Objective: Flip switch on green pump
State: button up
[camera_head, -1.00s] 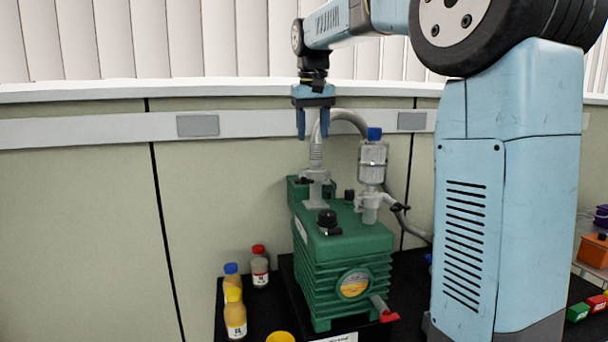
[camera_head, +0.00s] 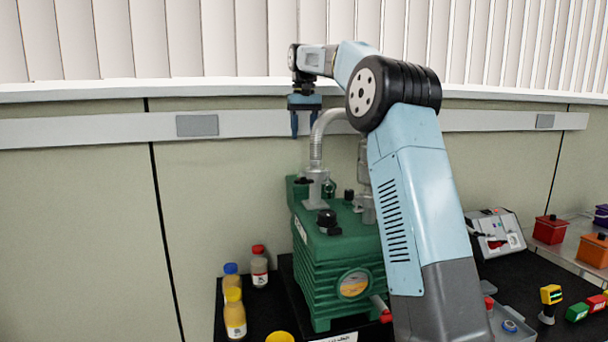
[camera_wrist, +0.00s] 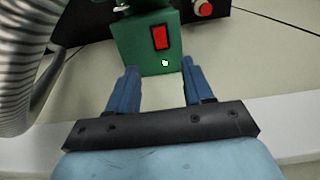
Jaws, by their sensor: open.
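The green pump (camera_head: 340,254) stands on the black bench, with a black knob on top and a round gauge on its front. In the wrist view, a red rocker switch (camera_wrist: 161,37) is set in a green face of the pump (camera_wrist: 136,48). My gripper (camera_head: 305,134) hangs fingers down above and behind the pump, near the wall, beside the grey hose. In the wrist view, my gripper (camera_wrist: 157,72) is open and empty, its two blue fingers spread below the switch and apart from it. The switch does not show in the head view.
A ribbed grey hose (camera_head: 318,146) rises from the pump close to my gripper; it also fills the left of the wrist view (camera_wrist: 22,65). Several bottles (camera_head: 235,310) stand left of the pump. A grey-white device (camera_head: 496,233) stands at right.

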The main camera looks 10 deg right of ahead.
notch_tip(320, 180, down, 14)
jog(key=shift+r, duration=0.15)
dwell(0.4)
grip_shut()
dwell(0.4)
